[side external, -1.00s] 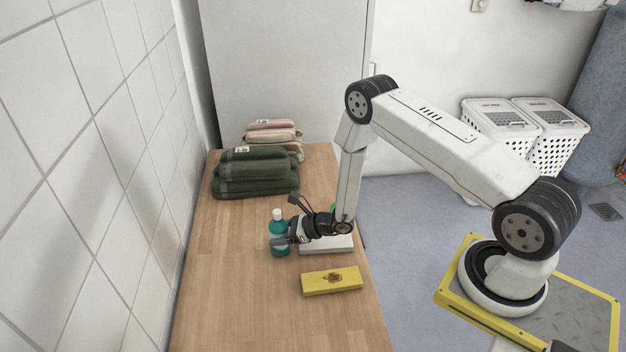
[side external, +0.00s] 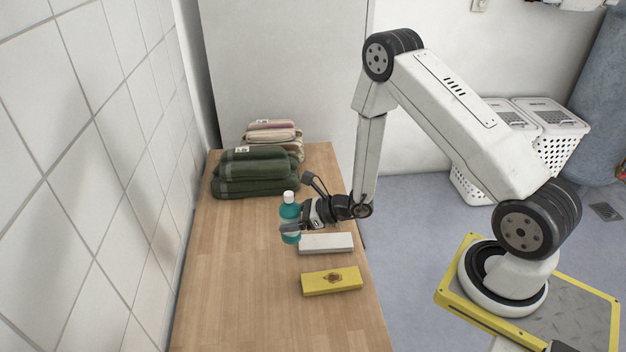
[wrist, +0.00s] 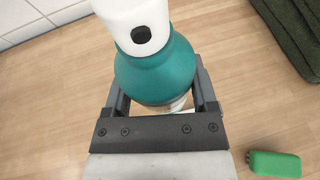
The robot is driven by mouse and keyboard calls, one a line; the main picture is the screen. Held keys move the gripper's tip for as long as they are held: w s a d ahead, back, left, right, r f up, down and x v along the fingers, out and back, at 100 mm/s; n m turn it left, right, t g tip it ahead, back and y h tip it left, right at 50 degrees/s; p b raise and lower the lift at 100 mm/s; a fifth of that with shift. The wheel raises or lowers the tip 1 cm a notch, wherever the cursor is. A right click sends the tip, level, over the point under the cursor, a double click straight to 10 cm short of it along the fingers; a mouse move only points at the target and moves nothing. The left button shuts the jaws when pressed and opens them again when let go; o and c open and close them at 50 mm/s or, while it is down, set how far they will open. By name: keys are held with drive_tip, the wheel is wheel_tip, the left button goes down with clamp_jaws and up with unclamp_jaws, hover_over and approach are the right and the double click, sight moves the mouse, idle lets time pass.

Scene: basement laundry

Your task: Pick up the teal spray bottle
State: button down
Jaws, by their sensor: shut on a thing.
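The teal spray bottle (side external: 289,213) with a white top is upright at my gripper, and it looks raised above the wooden counter in the side view. My gripper (side external: 291,230) is shut on it from the right, around its body. In the wrist view the bottle (wrist: 155,68) stands between the two fingers of my gripper (wrist: 160,90), its white top towards the camera. The fingers hide parts of its lower body.
The wooden counter (side external: 230,285) is clear at front left. A white box (side external: 327,243) and a yellow box (side external: 332,281) lie close by. Folded green towels (side external: 255,177) are behind. A green block (wrist: 274,164) shows in the wrist view. A tiled wall (side external: 80,180) borders the left.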

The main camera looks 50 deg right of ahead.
drive_tip(key=s+r, duration=0.4)
drive_tip(key=s, duration=0.5)
drive_tip(key=shift+s+r, duration=0.25)
drive_tip(key=shift+r, duration=0.1)
